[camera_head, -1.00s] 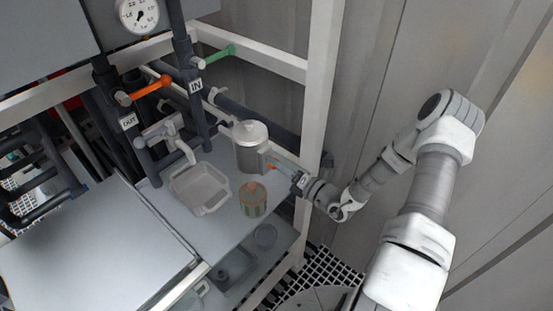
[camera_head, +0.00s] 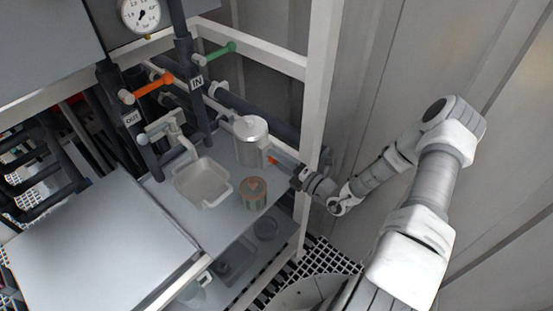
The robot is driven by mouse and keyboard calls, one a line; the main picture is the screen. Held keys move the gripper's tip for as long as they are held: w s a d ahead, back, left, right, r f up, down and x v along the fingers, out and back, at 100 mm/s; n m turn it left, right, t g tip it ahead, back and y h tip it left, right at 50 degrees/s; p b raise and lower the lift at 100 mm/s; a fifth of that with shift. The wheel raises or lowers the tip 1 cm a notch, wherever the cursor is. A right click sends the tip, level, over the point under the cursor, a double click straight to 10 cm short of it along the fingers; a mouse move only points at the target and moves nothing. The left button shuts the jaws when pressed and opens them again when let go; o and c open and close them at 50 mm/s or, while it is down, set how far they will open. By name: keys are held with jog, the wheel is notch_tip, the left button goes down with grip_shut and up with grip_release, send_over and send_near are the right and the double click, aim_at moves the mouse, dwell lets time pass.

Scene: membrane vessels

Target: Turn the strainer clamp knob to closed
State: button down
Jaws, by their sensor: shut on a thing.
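The strainer (camera_head: 251,143) is a silver lidded cylinder standing upright at the back right of the grey shelf, beside the white frame post. A small orange-red clamp knob (camera_head: 272,160) shows at its right side, partly hidden by my gripper. My gripper (camera_head: 279,163) reaches in from the right, past the post, and its fingers are shut on the knob. The exact turn of the knob is too small to tell.
A grey tray (camera_head: 229,190) and a green-and-orange striped can (camera_head: 254,197) stand on the shelf in front of the strainer. Pipes with an orange lever (camera_head: 154,86) and a green lever (camera_head: 221,51) rise behind. The white post (camera_head: 318,100) stands close to my arm.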

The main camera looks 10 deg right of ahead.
jog(key=shift+c, duration=2.2)
grip_release()
jog(key=v, duration=1.7)
jog(key=shift+s+d, duration=0.15)
jog(key=shift+s, duration=0.05)
jog(key=s+a+r+n+g, duration=0.3)
jog(key=a+r+n+g, duration=0.3)
jog(key=n, duration=0.6)
jog(key=s+a+r+n+g, duration=0.35)
jog(key=r+n+g, duration=0.45)
jog(key=n, duration=0.4)
jog(key=s+r+n+t+h, duration=0.2)
jog(key=r+n+h, duration=0.3)
jog(key=r+n, duration=0.3)
jog(key=s+r+n+t+h, duration=0.3)
jog(key=r+n, duration=0.6)
jog(key=n, duration=0.3)
jog(key=s+h, duration=0.1)
jog(key=h, duration=0.1)
jog(key=shift+s+a+r+n+h, duration=0.2)
jog(key=shift+s+a+n+h, duration=0.1)
jog(key=shift+a+n, duration=0.1)
